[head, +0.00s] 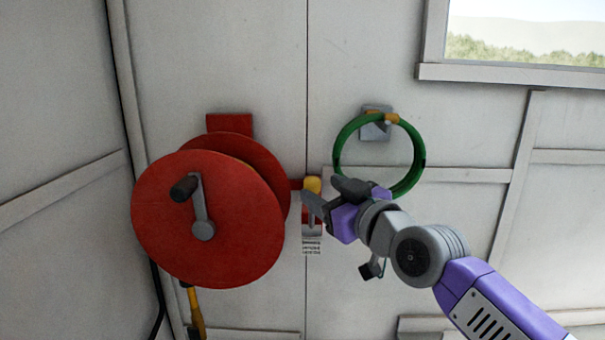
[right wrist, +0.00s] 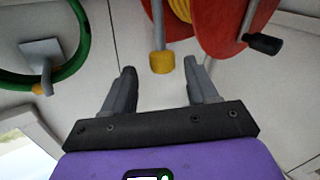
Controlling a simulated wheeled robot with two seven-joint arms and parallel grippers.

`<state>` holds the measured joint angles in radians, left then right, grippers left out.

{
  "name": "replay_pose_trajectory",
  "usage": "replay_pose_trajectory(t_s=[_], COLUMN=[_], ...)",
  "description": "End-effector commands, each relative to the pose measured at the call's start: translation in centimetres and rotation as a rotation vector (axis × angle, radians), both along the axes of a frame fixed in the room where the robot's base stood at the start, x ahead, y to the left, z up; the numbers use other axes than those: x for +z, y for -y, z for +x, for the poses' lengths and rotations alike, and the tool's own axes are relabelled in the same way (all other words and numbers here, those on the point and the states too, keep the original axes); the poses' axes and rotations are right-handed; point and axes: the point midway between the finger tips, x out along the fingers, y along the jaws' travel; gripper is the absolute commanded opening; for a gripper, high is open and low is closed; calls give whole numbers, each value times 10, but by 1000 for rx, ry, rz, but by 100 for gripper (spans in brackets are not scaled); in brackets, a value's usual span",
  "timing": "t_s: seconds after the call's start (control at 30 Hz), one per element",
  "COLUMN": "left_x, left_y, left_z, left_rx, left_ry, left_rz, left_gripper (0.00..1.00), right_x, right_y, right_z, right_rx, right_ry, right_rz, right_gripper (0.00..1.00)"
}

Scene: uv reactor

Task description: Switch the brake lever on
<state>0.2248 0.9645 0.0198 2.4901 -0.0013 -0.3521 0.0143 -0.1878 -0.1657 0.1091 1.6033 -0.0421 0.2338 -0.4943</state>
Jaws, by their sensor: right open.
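The brake lever has a yellow knob (head: 313,184) and a red mount on the wall, just right of the red reel (head: 208,220). In the right wrist view the yellow knob (right wrist: 162,62) hangs at the end of a grey shaft, between and slightly beyond the fingertips. My right gripper (head: 324,195) is open, and its fingers (right wrist: 160,80) point at the lever with a gap on each side of the knob. My left gripper is not in view.
The reel's crank with a black handle (head: 185,188) sticks out at left. A green hose ring (head: 338,150) hangs on a grey wall bracket (head: 375,122) above my right gripper. A window (head: 525,35) is at upper right.

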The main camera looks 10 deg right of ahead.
Motion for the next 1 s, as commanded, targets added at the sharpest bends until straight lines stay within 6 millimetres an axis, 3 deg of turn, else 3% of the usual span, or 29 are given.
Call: replay_pose_trajectory(t_s=[0.4,0.8,1.0], left_x=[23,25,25], left_y=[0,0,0], left_z=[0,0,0], left_rx=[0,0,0], left_ry=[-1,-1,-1], left_rz=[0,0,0], left_gripper=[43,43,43], right_x=[1,-1,-1], right_y=[-19,-21,-21], right_z=[58,68,67], right_rx=[1,0,0], right_ry=[-2,0,-1], right_rz=[-1,1,1], right_gripper=[58,58,29])
